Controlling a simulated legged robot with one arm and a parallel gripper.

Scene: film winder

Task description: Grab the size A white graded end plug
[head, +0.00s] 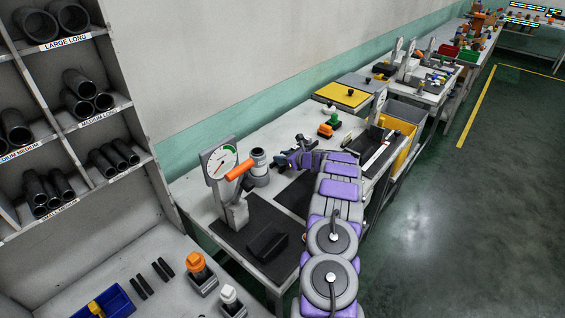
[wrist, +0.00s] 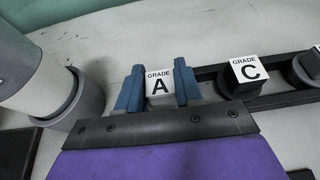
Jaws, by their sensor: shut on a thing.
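The white end plug marked "GRADE A" (wrist: 159,84) sits between the two blue fingers of my gripper (wrist: 158,88) in the wrist view. The fingers press on both its sides, so my gripper is shut on it. Its lower part is hidden behind the dark gripper edge. In the head view my gripper (head: 298,157) reaches over the bench near the wall, and the plug cannot be made out there. A white-topped plug marked "GRADE C" (wrist: 244,71) stands to the right on a black rail.
A grey cylinder (wrist: 38,82) stands close left of my gripper. A gauge press with an orange handle (head: 222,172) stands on the bench, left of my arm. Green and orange plugs (head: 334,119) lie farther back. Shelves of black tubes (head: 78,95) fill the left.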

